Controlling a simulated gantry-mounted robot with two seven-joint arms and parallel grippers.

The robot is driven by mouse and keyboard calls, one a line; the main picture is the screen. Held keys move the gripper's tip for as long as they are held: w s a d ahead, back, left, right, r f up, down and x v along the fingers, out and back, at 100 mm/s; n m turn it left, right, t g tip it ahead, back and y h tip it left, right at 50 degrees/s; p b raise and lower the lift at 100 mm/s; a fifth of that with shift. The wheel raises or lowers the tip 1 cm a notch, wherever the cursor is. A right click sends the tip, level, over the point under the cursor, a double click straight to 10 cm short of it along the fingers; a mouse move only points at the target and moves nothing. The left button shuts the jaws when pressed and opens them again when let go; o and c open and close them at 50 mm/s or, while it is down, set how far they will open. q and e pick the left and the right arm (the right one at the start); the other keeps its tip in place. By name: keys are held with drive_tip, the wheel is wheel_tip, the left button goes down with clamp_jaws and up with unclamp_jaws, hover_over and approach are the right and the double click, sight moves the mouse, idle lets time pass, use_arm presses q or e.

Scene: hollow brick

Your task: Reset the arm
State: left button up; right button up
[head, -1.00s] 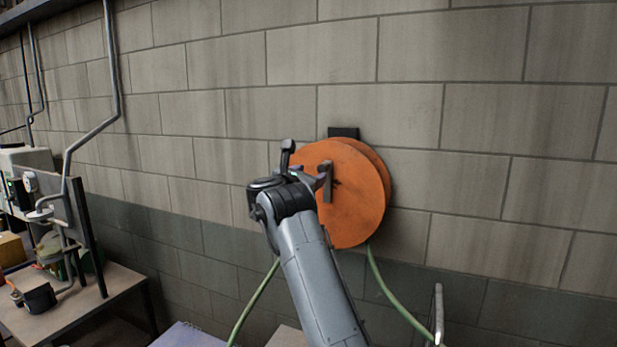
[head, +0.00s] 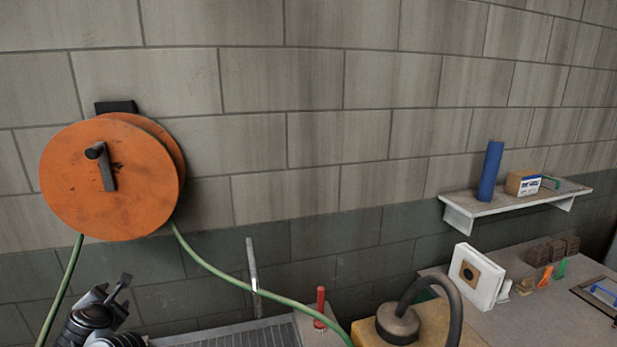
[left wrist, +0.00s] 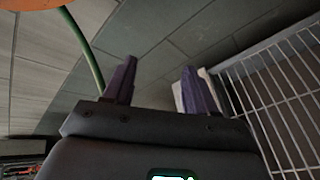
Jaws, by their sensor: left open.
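My left gripper (head: 108,296) is at the lower left of the head view, below the orange hose reel and apart from it. In the left wrist view its two purple-grey fingers (left wrist: 157,82) stand apart with nothing between them. The orange reel (head: 85,205) hangs on the block wall with its dark crank handle (head: 103,167) free. The reel's edge also shows in the left wrist view (left wrist: 30,4). My right gripper is not in view.
A green hose (head: 245,285) runs from the reel across a metal grate (head: 235,335). A yellow box with a dark hose (head: 398,325) stands at lower centre right. A shelf (head: 480,207) holds a blue cylinder (head: 490,170) and a small box (head: 523,184).

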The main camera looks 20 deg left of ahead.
use_arm(q)
drive_tip(key=s+d+f+m+g+h, duration=0.1)
drive_tip(key=s+d+f+m, duration=0.35)
drive_tip(key=f, duration=0.25)
drive_tip(key=s+d+f+m+h, duration=0.2)
drive_tip(key=s+d+f+m, duration=0.1)
drive_tip(key=d+f+m, duration=0.3)
drive_tip(key=s+d+f+m+g+h, duration=0.1)
drive_tip(key=s+d+f+m, duration=0.3)
drive_tip(key=f, duration=0.4)
drive_tip(key=s+d+f+m+g+h, duration=0.1)
drive_tip(key=s+d+f+m, duration=0.25)
drive_tip(key=d, duration=0.25)
drive_tip(key=s+d+f+m+g+h, duration=0.1)
drive_tip(key=s+d+f+m+h, duration=0.1)
drive_tip(key=s+d+m, duration=0.35)
drive_tip(key=s+d+r+m+g+h, duration=0.2)
drive_tip(key=s+d+m, duration=0.4)
drive_tip(key=d+m, duration=0.6)
wheel_tip(320, 180, up, 21)
drive_tip(key=p, duration=2.1)
drive_tip(key=shift+s+d, duration=0.15)
drive_tip(key=shift+d, duration=0.25)
